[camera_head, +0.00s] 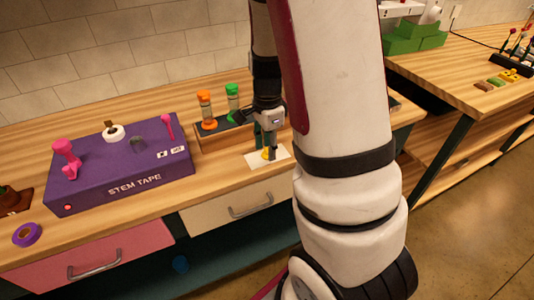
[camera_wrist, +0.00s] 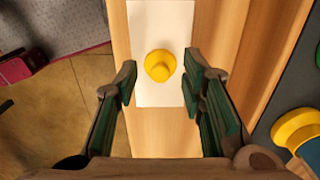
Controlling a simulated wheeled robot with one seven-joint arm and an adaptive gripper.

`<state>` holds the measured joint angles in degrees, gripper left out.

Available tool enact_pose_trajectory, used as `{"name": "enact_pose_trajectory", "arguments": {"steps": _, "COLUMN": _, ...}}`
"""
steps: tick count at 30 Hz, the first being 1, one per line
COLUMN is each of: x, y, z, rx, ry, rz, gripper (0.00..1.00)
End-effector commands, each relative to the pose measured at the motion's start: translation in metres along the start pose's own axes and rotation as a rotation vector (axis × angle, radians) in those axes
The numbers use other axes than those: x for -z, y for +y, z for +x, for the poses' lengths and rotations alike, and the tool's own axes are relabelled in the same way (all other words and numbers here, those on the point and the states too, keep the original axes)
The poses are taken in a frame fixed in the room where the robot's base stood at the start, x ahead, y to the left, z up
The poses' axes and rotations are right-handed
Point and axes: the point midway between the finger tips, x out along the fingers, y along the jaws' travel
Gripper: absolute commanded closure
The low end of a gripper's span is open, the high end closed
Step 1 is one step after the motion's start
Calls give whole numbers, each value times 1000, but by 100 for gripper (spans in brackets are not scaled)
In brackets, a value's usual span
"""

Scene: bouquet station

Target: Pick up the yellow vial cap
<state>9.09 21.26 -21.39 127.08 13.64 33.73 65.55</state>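The yellow vial cap (camera_wrist: 160,66) sits on a white card (camera_wrist: 152,20) on the wooden table. In the head view the cap (camera_head: 266,154) shows only in part, beside the fingers of my gripper (camera_head: 270,150). The card (camera_head: 256,160) lies near the table's front edge. In the wrist view my gripper (camera_wrist: 160,92) is open, with its green-padded fingers spread wide. The cap lies between the lines of the two fingers, a little beyond their tips, and nothing is held.
A wooden rack (camera_head: 222,132) behind the card holds an orange-capped vial (camera_head: 207,110) and a green-capped vial (camera_head: 233,103). Bare tabletop lies around the card.

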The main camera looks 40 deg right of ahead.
Motion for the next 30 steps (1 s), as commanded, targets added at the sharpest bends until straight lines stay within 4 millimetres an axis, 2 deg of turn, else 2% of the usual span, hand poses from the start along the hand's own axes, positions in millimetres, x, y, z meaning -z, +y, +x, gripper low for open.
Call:
{"name": "enact_pose_trajectory", "arguments": {"steps": 3, "x": 0, "y": 0, "z": 0, "rx": 0, "ry": 0, "rz": -1, "gripper": 63}}
{"name": "enact_pose_trajectory", "arguments": {"steps": 6, "x": 0, "y": 0, "z": 0, "rx": 0, "ry": 0, "rz": -1, "gripper": 82}}
{"name": "enact_pose_trajectory", "arguments": {"steps": 9, "x": 0, "y": 0, "z": -1, "rx": 0, "ry": 0, "rz": -1, "gripper": 98}}
{"name": "enact_pose_trajectory", "arguments": {"steps": 22, "x": 0, "y": 0, "z": -3, "rx": 1, "ry": 0, "rz": -1, "gripper": 98}}
{"name": "enact_pose_trajectory", "arguments": {"steps": 30, "x": 0, "y": -1, "z": -26, "rx": 4, "ry": -1, "rz": -1, "gripper": 98}}
